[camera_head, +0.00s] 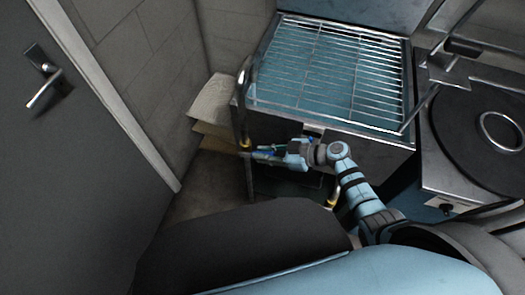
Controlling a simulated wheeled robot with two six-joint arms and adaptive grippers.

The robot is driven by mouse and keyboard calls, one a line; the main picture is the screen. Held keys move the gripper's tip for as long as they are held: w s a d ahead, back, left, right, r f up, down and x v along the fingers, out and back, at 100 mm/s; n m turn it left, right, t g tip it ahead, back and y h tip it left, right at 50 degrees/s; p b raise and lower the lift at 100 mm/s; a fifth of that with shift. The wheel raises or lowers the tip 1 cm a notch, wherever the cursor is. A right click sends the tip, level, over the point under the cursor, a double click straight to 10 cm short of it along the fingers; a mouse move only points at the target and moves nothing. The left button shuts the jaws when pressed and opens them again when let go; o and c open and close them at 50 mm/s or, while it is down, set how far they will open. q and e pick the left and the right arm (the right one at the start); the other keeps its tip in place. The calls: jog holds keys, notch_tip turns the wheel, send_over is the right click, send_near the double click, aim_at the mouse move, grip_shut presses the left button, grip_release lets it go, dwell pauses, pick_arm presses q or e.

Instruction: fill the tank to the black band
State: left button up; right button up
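My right gripper (268,152) is in front of the metal cabinet's left front corner, near a brass-coloured fitting (244,144) on an upright metal pipe (243,100). I cannot tell whether its fingers touch the fitting, or whether they are open or shut. Green and blue parts show at the gripper. My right arm reaches to it from the lower right. My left gripper is not in view. I cannot make out a tank with a black band or any water level from here.
The metal cabinet has a wire rack (320,65) over a blue-tinted basin. A machine with a round black plate (485,130) stands at right. Brown boards (213,105) lean behind the pipe. A grey door (70,150) fills the left. Some floor (205,185) is clear between.

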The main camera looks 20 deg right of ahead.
jog(key=o, duration=0.3)
jog(key=shift+d, duration=0.1)
jog(key=v, duration=1.2)
